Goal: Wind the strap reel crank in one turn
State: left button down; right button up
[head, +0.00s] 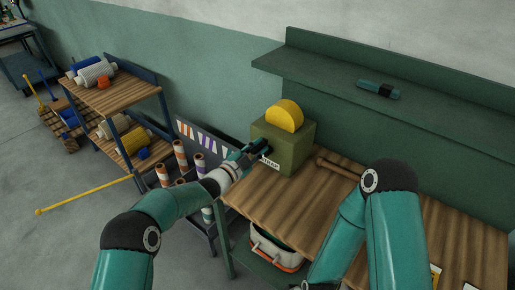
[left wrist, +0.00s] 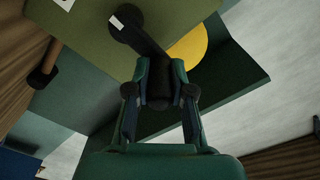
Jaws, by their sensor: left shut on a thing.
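The strap reel (head: 287,150) is an olive-green box on the wooden bench, with a yellow disc (head: 286,116) standing out of its top and a white label on its front. In the left wrist view the box (left wrist: 90,45) fills the upper left, and its crank (left wrist: 148,40) is a dark arm running from a round hub with a white mark towards my fingers. My left gripper (head: 257,149) is at the box's left side. In the left wrist view my left gripper (left wrist: 160,90) is shut on the crank's handle, which the fingers mostly hide. My right gripper is out of view.
The wooden bench (head: 290,208) has a rod (head: 338,168) lying beside the reel. A green shelf (head: 400,105) behind holds a teal cylinder (head: 378,90). A rack of rolls (head: 112,95) stands left, and a pale case (head: 275,248) sits beneath the bench.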

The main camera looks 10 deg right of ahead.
pick_arm(q)
jog(key=shift+s+d+f+m+b, duration=0.25)
jog(key=shift+s+d+m+b, duration=0.15)
jog(key=shift+m+b, duration=0.9)
jog(key=shift+s+d+f+m+b, duration=0.25)
jog(key=shift+s+m+b, duration=0.2)
jog(key=shift+m+b, duration=0.9)
jog(key=shift+s+d+f+m+b, duration=0.3)
jog(key=shift+m+b, duration=0.55)
jog(key=shift+b, duration=0.85)
jog(key=shift+s+d+r, duration=0.1)
jog(key=shift+s, duration=0.05)
jog(key=c, duration=1)
grip_release()
jog(key=shift+r, duration=0.1)
